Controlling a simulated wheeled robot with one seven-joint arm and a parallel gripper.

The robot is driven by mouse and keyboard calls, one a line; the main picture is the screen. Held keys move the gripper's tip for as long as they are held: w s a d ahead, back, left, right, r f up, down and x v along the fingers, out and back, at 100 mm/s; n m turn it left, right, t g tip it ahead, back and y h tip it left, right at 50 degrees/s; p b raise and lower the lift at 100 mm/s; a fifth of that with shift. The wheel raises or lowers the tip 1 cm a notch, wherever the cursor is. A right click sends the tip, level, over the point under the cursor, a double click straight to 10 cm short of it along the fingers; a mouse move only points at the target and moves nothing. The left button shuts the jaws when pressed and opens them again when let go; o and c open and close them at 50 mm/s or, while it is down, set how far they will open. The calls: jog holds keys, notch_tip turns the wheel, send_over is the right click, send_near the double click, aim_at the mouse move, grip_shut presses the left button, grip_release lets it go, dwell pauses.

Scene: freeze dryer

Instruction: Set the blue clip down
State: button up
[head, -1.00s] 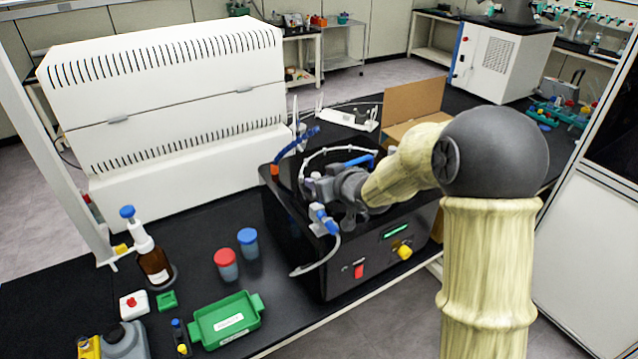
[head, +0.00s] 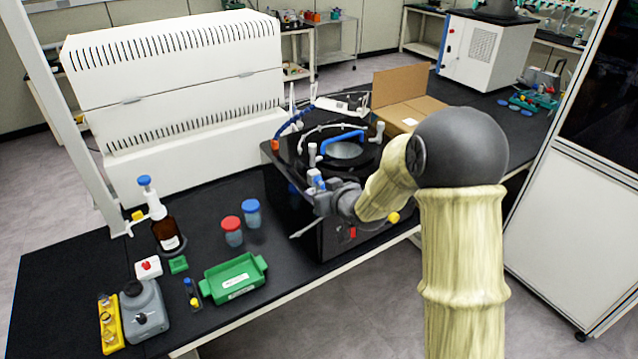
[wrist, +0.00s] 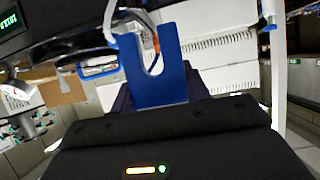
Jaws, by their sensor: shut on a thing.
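The blue clip (wrist: 172,82) is a flat blue plate with a U-shaped slot at its far end. In the wrist view it stands out beyond the dark gripper body, between the fingers. My gripper (head: 318,202) is shut on it. In the head view the gripper is at the front left of the black freeze dryer (head: 335,238), beside a port with a blue valve and a pale hose. The clip is hard to make out there, and I cannot tell whether it touches anything.
A green tray (head: 232,282) lies at the bench front, with red-capped (head: 232,238) and blue-capped (head: 252,220) jars behind it. A brown bottle (head: 166,232) stands farther left. An open cardboard box (head: 418,108) is behind the dryer.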

jog(key=s+d+f+m+t+h, duration=0.1)
jog(key=s+d+f+m+h, duration=0.2)
jog(key=s+d+f, duration=0.2)
jog(key=s+d+f+m+t+h, duration=0.1)
jog(key=s+d+f+m+h, duration=0.2)
jog(key=d+f, duration=0.9)
notch_tip(320, 180, down, 6)
jog(key=s, duration=0.2)
jog(key=shift+s+d+r+h, duration=0.15)
jog(key=shift+s+r+h, duration=0.05)
jog(key=shift+s+h, duration=0.2)
jog(key=shift+w+d, duration=0.1)
